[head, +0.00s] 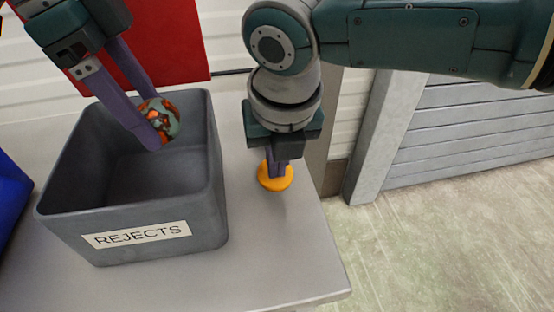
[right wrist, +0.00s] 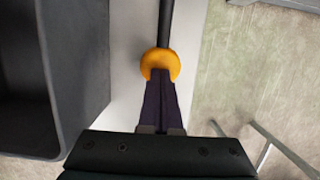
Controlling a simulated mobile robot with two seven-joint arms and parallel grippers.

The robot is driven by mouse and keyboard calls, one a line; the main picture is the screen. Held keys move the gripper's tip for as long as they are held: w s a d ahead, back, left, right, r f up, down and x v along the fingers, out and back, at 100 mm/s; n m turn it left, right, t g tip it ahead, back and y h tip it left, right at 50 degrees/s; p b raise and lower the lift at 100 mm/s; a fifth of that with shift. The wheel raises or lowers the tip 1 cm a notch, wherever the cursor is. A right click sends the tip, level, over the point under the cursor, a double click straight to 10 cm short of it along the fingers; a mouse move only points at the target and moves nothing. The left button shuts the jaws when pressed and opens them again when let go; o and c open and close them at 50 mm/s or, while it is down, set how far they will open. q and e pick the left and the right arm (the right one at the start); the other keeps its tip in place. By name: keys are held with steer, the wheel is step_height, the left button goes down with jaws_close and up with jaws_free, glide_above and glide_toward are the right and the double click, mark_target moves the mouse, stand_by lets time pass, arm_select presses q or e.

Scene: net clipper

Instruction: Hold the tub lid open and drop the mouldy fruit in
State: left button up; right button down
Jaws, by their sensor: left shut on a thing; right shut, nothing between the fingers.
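The grey tub (head: 215,170), labelled REJECTS, stands on the table with its top uncovered. A red panel (head: 170,40), which looks like its raised lid, stands upright behind it. My left gripper (head: 154,122) is shut on the mouldy fruit (head: 170,125), a mottled orange and grey-green ball, over the back right part of the tub opening. My right gripper (head: 278,174) is shut and empty, its fingertips at an orange knob (head: 273,185) right of the tub. In the right wrist view the knob (right wrist: 160,62) sits on a dark rod; whether the fingertips press it is unclear.
The pale table (head: 285,260) has free room in front of the knob; its right edge is close by. A blue container (head: 10,200) is at the far left. Concrete floor (head: 450,240) and a grey shutter (head: 480,120) lie to the right.

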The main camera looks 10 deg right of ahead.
arm_select(q)
step_height(320, 180, down, 7)
stand_by(0.4)
steer(key=o, duration=1.4)
step_height(320, 180, up, 12)
steer(key=shift+r, duration=0.25)
steer(key=s, duration=0.5)
steer(key=s+r, duration=0.1)
steer(key=s, duration=0.5)
steer(key=s+r, duration=0.1)
steer(key=s, duration=0.5)
steer(key=shift+r, duration=0.1)
